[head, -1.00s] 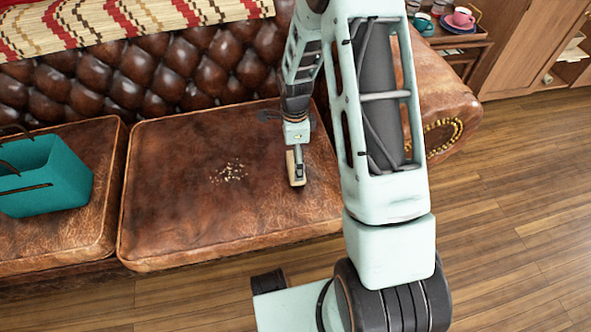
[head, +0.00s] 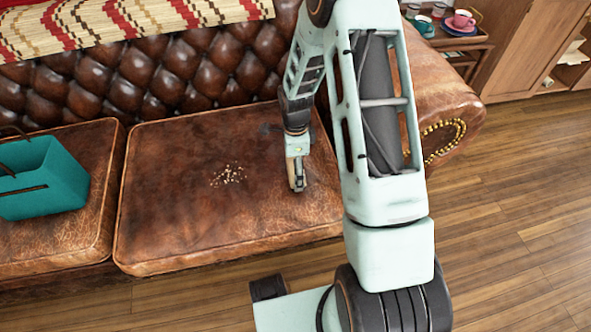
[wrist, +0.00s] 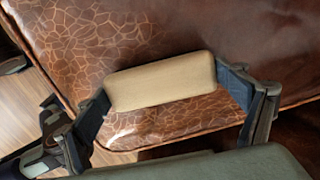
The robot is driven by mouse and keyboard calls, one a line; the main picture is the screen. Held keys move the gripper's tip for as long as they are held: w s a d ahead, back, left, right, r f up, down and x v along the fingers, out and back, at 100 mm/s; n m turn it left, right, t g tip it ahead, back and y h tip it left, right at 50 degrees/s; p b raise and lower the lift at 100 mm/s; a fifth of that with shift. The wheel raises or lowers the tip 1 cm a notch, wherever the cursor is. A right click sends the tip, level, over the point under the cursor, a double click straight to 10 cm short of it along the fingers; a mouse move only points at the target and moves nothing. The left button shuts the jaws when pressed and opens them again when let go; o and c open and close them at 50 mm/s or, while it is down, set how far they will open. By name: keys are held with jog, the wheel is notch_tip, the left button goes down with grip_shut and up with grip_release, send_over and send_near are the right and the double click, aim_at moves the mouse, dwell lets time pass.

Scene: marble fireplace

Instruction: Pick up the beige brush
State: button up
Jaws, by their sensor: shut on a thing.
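The beige brush (wrist: 160,82) is a pale tan block lying between my two finger pads in the wrist view. My gripper (wrist: 168,100) is shut on it, with one dark pad against each end. In the head view, my gripper (head: 297,184) hangs over the right part of the brown leather sofa cushion (head: 175,225). The brush is mostly hidden there behind the gripper. I cannot tell whether the brush still touches the cushion.
A small pile of crumbs (head: 229,175) lies on the cushion left of my gripper. A teal bag (head: 45,180) stands on the left cushion. The tufted backrest (head: 150,75) rises behind, and the sofa's armrest (head: 440,105) is at the right. Wooden floor (head: 510,210) is clear at the right.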

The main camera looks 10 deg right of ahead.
notch_tip(320, 180, up, 4)
jog(key=shift+s+p, duration=0.1)
jog(key=shift+p, duration=0.95)
jog(key=s+r, duration=0.1)
jog(key=s+r+p, duration=0.1)
jog(key=s+r, duration=0.1)
jog(key=s+r+p, duration=0.1)
jog(key=r, duration=0.1)
jog(key=shift+s+d+r, duration=0.15)
jog(key=shift+s+d, duration=0.1)
jog(key=shift+d, duration=0.1)
jog(key=s+d+r+p, duration=0.1)
jog(key=s+r, duration=0.2)
jog(key=s, duration=0.6)
jog(key=shift+d+r+p, duration=0.2)
jog(key=shift+r+p, duration=0.15)
jog(key=shift+p, duration=0.05)
jog(key=shift+s, duration=0.1)
